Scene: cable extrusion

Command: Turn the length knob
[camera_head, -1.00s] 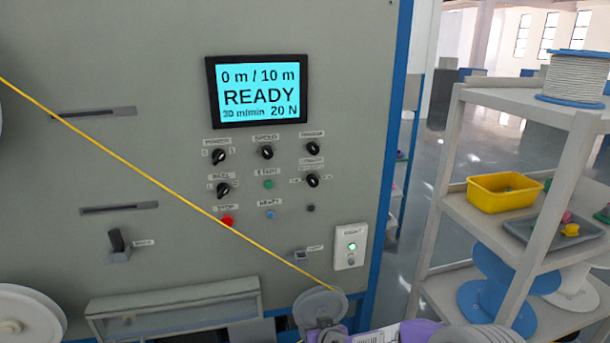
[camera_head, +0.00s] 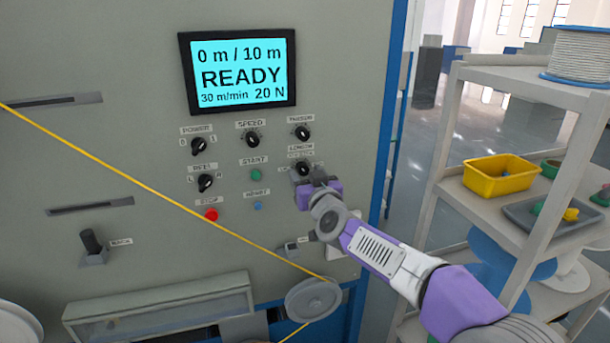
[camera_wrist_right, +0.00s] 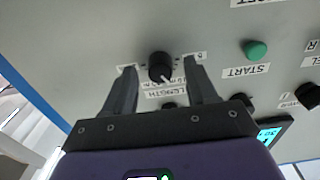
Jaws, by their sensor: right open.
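The black length knob (camera_head: 303,168) is on the grey machine panel, under its LENGTH label, in the right column of knobs. In the upside-down right wrist view, the knob (camera_wrist_right: 161,66) shows a white pointer line and lies between my two fingertips in the picture. My right gripper (camera_wrist_right: 159,72) is open, with a finger on either side of the knob; I cannot tell whether either touches it. In the head view, my right gripper (camera_head: 306,180) is just below the knob and partly covers its surroundings. The screen (camera_head: 240,73) reads 0 m / 10 m, READY, 30 m/min, 20 N. My left gripper is not in view.
Close by are the tension-side upper knob (camera_head: 302,132), the speed knob (camera_head: 252,139), the green start button (camera_head: 255,174) and the red stop button (camera_head: 211,215). A yellow cable (camera_head: 150,188) crosses the panel to a pulley (camera_head: 313,299). A shelf (camera_head: 470,205) stands at right.

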